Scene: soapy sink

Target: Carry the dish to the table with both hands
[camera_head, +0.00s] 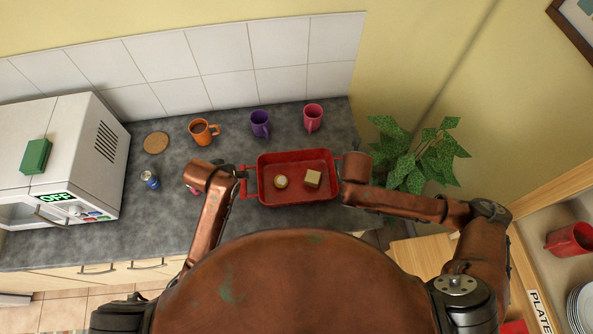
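The red rectangular dish (298,160) is near the right end of the grey counter, with a handle at each short side. A small round pale item (280,182) and a tan block-shaped item (312,178) lie in it. My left gripper (242,175) is at the dish's left handle. My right gripper (341,170) is at its right handle, largely hidden by my arm. The fingers are too small and covered to show whether they are closed on the handles. I cannot tell whether the dish rests on the counter. A light wooden surface (425,257), possibly the table, is partly visible at lower right.
Orange (203,132), purple (260,124) and pink (313,118) mugs stand behind the dish. A white microwave (60,150) fills the counter's left. A leafy plant (415,160) is right of the dish. A shelf (570,215) with a red mug and plates stands far right.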

